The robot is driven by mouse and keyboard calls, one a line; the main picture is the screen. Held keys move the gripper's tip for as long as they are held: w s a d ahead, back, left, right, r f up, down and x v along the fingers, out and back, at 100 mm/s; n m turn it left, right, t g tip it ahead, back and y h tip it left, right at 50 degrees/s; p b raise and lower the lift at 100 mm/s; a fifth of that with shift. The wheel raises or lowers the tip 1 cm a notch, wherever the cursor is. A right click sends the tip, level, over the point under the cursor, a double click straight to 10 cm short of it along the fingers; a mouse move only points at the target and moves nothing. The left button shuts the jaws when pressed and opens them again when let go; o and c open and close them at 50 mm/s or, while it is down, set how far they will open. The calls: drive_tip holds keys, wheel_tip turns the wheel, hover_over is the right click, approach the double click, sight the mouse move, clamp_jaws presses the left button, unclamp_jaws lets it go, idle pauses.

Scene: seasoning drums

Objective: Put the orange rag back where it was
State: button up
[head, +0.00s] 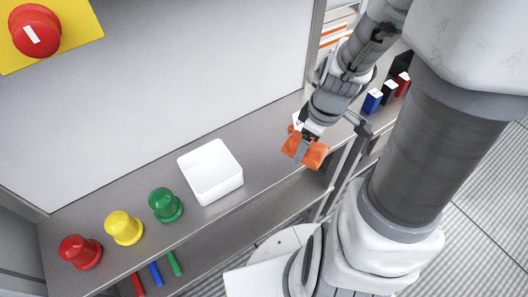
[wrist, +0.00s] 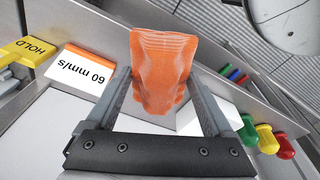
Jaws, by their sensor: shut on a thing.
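The orange rag (head: 315,156) is held in my gripper (head: 304,147) above the right part of the grey ledge. In the wrist view the rag (wrist: 163,62) stands up between the two fingers of my gripper (wrist: 163,82), which are shut on it. Its surface looks rippled and bunched. From these views I cannot tell whether its lower edge touches the ledge.
An open white tray (head: 238,184) sits mid-ledge. Green (head: 166,205), yellow (head: 124,228) and red (head: 80,252) knobs stand left of it. A "60 mm/s" block (wrist: 82,88) and yellow HOLD tag (wrist: 36,50) lie near the gripper. Small boxes (head: 372,101) stand farther right.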

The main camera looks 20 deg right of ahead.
drive_tip(key=shift+s+a+r, duration=0.2)
drive_tip(key=shift+s, duration=0.15)
drive_tip(key=shift+a+g, duration=0.2)
drive_tip(key=shift+g, duration=0.1)
drive_tip(key=b, duration=0.7)
hover_over(265, 156)
wheel_tip(265, 156, down, 7)
drive_tip(key=shift+s, duration=0.1)
drive_tip(key=shift+d+f+b, duration=0.1)
drive_tip(key=shift+f+b, duration=1.6)
drive_tip(key=shift+f, duration=0.15)
drive_tip(key=shift+f, duration=0.15)
drive_tip(key=o, duration=1.1)
drive_tip(key=shift+c, duration=0.2)
